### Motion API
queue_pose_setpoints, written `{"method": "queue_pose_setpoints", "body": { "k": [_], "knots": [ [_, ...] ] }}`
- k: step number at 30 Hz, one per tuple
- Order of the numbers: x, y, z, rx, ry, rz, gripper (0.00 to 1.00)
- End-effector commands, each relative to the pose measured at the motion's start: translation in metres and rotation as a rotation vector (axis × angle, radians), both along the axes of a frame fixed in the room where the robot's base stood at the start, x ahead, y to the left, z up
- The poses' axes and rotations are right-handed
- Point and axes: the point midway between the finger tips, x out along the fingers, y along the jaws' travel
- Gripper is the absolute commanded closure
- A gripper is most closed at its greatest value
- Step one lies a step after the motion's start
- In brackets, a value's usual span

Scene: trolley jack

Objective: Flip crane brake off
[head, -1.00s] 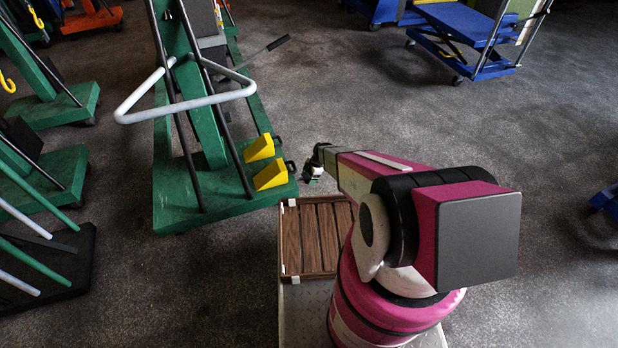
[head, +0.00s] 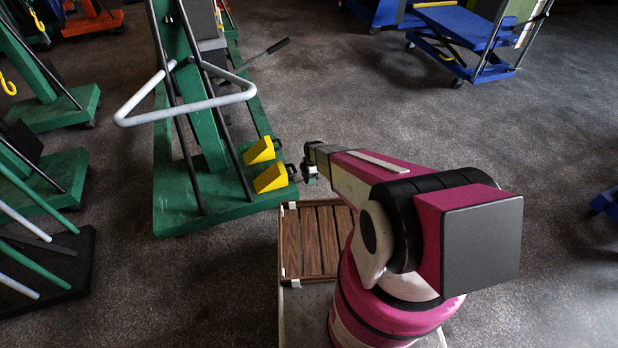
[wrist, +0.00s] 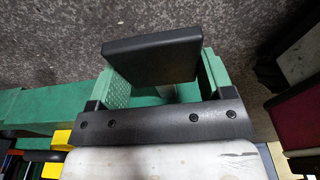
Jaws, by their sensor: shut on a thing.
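The green crane (head: 185,205) stands at the left in the head view. Two yellow brake wedges, a near one (head: 270,178) and a farther one (head: 261,150), sit on its base, each with a black end piece at the right. My gripper (head: 309,178) is beside the near wedge's black end. In the wrist view, my gripper's green fingers (wrist: 160,88) are on either side of a flat black slab (wrist: 151,58), which looks like a brake pedal, and are shut on it. Yellow brake parts (wrist: 60,139) show at the left there. The slab hides much of the contact.
A wooden slatted tray (head: 283,243) lies in front of my arm. A white bent handle (head: 186,108) juts from the crane. A blue lift cart (head: 455,27) stands at the back right. Other green equipment (head: 62,108) crowds the left. The grey floor at the right is mostly clear.

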Motion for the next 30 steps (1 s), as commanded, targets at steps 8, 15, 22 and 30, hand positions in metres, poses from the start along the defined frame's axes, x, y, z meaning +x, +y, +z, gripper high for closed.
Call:
{"method": "queue_pose_setpoints", "body": {
  "k": [8,15,22,30],
  "knots": [
    [-0.0018,0.005,0.0081,0.008,0.001,-0.001,0.69],
    [-0.0021,0.0058,0.0084,0.01,0.003,-0.001,0.68],
    [-0.0021,0.0059,0.0082,0.009,0.003,-0.001,0.16],
    [-0.0015,0.0046,0.0077,0.006,0.002,-0.001,0.0]
  ]
}}
